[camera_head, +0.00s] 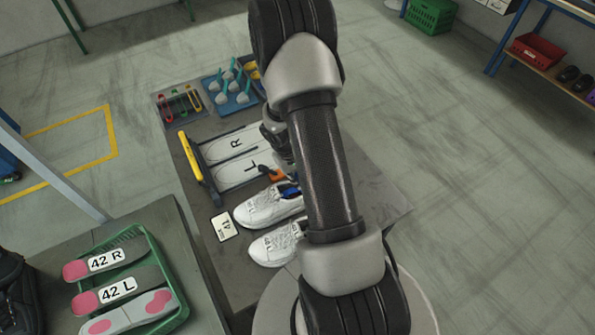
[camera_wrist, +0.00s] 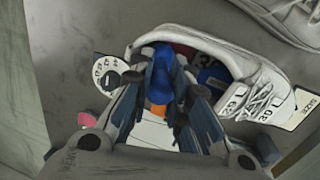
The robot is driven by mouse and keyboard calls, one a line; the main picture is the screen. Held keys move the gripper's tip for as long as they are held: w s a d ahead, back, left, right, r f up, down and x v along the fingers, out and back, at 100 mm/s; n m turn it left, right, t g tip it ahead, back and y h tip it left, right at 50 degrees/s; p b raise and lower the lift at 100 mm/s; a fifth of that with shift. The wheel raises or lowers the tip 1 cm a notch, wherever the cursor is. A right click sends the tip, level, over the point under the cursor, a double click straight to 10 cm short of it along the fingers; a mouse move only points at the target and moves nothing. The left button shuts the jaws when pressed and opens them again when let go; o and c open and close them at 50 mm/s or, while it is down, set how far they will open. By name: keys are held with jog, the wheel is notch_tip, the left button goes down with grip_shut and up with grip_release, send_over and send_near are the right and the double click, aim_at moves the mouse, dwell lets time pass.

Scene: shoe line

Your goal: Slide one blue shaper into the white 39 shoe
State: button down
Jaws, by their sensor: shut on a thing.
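A white shoe (camera_head: 262,209) with a 39 mark stands on the grey table; in the wrist view its opening (camera_wrist: 236,52) faces the camera. My gripper (camera_wrist: 172,92) is shut on a blue shaper (camera_wrist: 163,68), at the heel end of that opening. More blue (camera_wrist: 214,76) shows deeper inside the shoe, and I cannot tell whether it is the same piece. How deep the shaper sits is hidden by my fingers. An orange part (camera_wrist: 157,110) shows between my fingers. In the head view my arm hides most of my gripper.
A second white shoe (camera_head: 272,247) stands close beside the first. A white card (camera_head: 224,226) lies by the toes. An L/R marked board (camera_head: 232,143), a blue tray (camera_head: 236,103) of shapers and a tool tray (camera_head: 170,108) lie farther back. A green tray (camera_head: 166,258) holds insoles at left.

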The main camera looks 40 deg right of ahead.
jog(key=shift+d+f+y+p, duration=0.3)
jog(key=shift+f+y+p, duration=0.25)
jog(key=shift+p, duration=2.05)
jog(key=shift+s+d+f+p, duration=0.15)
jog(key=shift+f+p, duration=0.35)
jog(key=shift+p, duration=0.75)
jog(key=c, duration=1.4)
grip_release()
jog(key=shift+c, duration=0.2)
jog(key=shift+r, duration=0.1)
jog(key=shift+r+p, duration=0.9)
jog(key=shift+r, duration=0.55)
